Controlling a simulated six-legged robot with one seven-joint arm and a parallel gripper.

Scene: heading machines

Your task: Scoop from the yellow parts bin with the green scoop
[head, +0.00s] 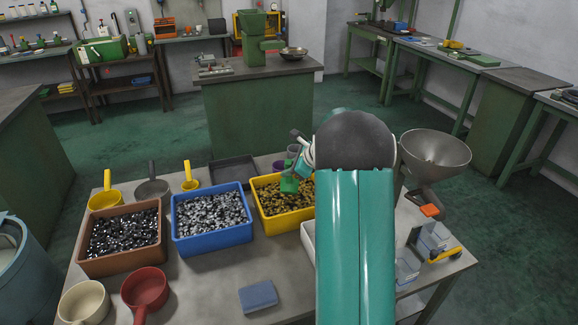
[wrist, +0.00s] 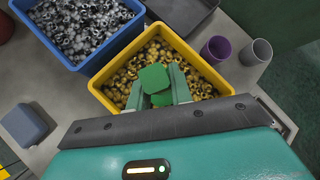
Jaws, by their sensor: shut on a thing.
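The yellow parts bin (head: 283,224) stands on the table and is full of small brass-coloured parts. It also shows in the wrist view (wrist: 215,73). In the wrist view the scoop (wrist: 154,79) lies between my fingers, over the parts. My gripper (wrist: 158,92) is shut on it. I cannot tell whether the scoop's bowl touches the parts or holds any.
A blue bin (head: 212,237) of silvery parts stands left of the yellow one, and a brown bin (head: 123,264) is further left. Purple (wrist: 215,49) and grey (wrist: 256,52) cups stand close beside the yellow bin. A metal funnel (head: 435,150) is at the right. Other scoops lie around the bins.

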